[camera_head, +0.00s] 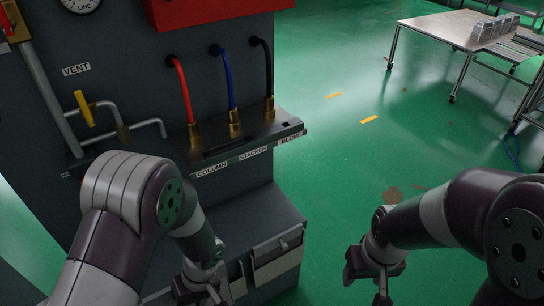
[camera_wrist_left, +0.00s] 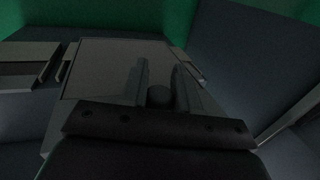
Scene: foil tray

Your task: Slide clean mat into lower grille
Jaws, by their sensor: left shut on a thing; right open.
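My left gripper (camera_head: 203,290) is low in front of the dark cabinet, partly cut off by the bottom edge. In the left wrist view its fingers (camera_wrist_left: 160,86) stand around a small dark round part (camera_wrist_left: 159,97) over a flat grey panel (camera_wrist_left: 100,72). The panel looks like the mat, but the dim view leaves this unsure. The cabinet's low front has a pale grille-like panel (camera_head: 277,265) with a handle, right of my left gripper. My right gripper (camera_head: 376,276) is open and empty, over the green floor right of the cabinet.
Red, blue and black hoses rise from brass fittings on the cabinet's labelled shelf (camera_head: 250,143). Grey pipes with a yellow lever (camera_head: 84,109) are at left. A metal table (camera_head: 440,27) stands at the far right. The green floor (camera_head: 345,160) between is open.

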